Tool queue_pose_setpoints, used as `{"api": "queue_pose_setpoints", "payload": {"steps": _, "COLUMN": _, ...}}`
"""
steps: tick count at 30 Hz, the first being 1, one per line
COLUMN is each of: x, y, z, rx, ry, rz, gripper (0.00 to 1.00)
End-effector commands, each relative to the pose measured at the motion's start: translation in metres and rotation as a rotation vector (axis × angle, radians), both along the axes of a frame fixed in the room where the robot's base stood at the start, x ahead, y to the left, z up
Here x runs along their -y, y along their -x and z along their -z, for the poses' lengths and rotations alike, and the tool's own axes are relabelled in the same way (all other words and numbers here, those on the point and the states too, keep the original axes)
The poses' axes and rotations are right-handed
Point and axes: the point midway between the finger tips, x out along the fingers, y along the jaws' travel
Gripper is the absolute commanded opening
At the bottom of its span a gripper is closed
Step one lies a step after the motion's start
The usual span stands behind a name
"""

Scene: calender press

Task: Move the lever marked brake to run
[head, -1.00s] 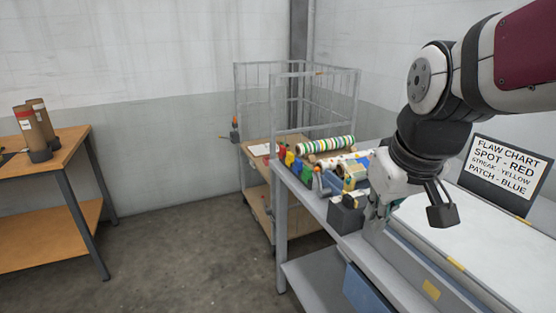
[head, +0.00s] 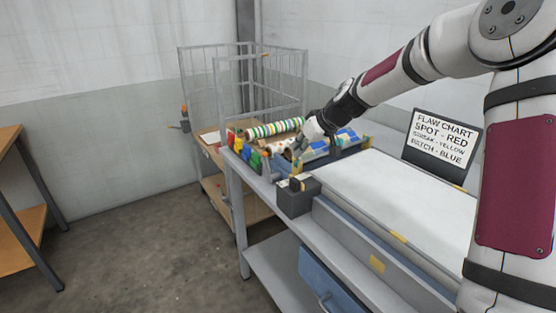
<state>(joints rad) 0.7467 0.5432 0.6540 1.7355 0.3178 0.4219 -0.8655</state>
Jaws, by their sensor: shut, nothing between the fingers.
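No lever with a readable brake or run marking shows in the head view. My gripper (head: 299,153) is shut and empty. It points down and left over the far end of the bench, close to the striped rolls and coloured items. Its fingertips are small in view, and I cannot tell whether they touch anything.
The bench (head: 262,215) carries a white-topped bed, a flaw chart sign (head: 441,145) and a striped roll (head: 273,128). A wire cage trolley (head: 283,60) stands behind it, with a small orange and grey part (head: 184,121) on its left.

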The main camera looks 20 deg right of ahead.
Motion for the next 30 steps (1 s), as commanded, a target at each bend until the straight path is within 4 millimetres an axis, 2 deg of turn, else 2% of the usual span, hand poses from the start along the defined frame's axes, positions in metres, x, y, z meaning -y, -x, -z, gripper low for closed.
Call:
{"api": "queue_pose_setpoints", "payload": {"steps": 5, "x": -0.006, "y": -0.011, "z": 0.014, "rx": 0.0, "ry": -0.001, "rz": -0.001, "gripper": 0.0}}
{"api": "queue_pose_setpoints", "payload": {"steps": 18, "x": -0.031, "y": -0.058, "z": 0.079, "rx": -0.003, "ry": -0.002, "rz": -0.001, "gripper": 0.0}}
{"api": "queue_pose_setpoints", "payload": {"steps": 24, "x": -0.043, "y": -0.079, "z": 0.089, "rx": 0.0, "ry": 0.0, "rz": -0.001, "gripper": 0.0}}
{"api": "queue_pose_setpoints", "payload": {"steps": 30, "x": -0.047, "y": -0.087, "z": 0.094, "rx": 0.0, "ry": 0.0, "rz": 0.0, "gripper": 0.0}}
